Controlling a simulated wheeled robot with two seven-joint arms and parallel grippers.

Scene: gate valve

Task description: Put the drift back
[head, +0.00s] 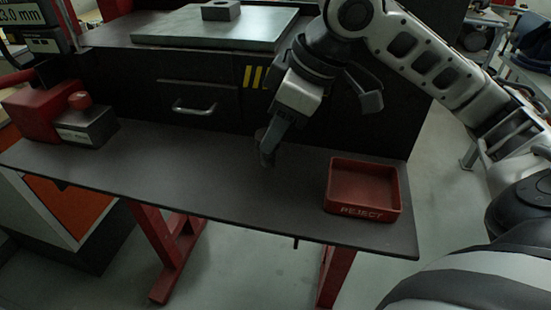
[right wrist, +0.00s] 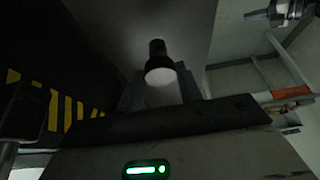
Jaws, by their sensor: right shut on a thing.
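My right gripper (head: 268,150) hangs over the middle of the dark bench and points downward. It is shut on the drift, a short rod with a dark section and a pale round end (right wrist: 160,72), seen between the two fingers in the right wrist view. In the head view the fingers mostly hide the drift, and I cannot tell its exact gap to the bench. My left gripper is not in view.
A red REJECT tray (head: 362,211) stands empty on the bench (head: 200,180) at right. A red box-like fixture (head: 35,112) is at far left. A raised grey plate (head: 215,32) bears a small block (head: 220,11). The bench between grey block and gripper is clear.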

